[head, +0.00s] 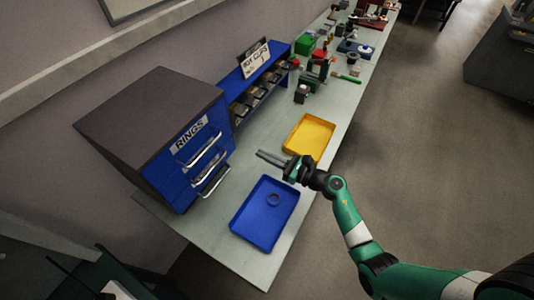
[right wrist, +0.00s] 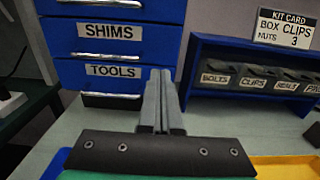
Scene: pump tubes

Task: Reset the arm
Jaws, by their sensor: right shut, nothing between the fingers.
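My right gripper (head: 271,159) reaches in from the lower right in the head view. Its fingers point left toward the blue drawer cabinet (head: 187,197), over the bench between a blue tray (head: 245,234) and a yellow tray (head: 297,127). In the right wrist view its two grey fingers (right wrist: 160,80) lie together, with nothing between them. My left gripper does not show.
The cabinet has drawers labelled RINGS (head: 189,135) and SHIMS (right wrist: 109,32). A blue rack of labelled bins (right wrist: 250,75) with a kit card (right wrist: 284,27) stands beside it. The yellow tray looks empty. Tools and parts crowd the bench's far end; the floor at right is clear.

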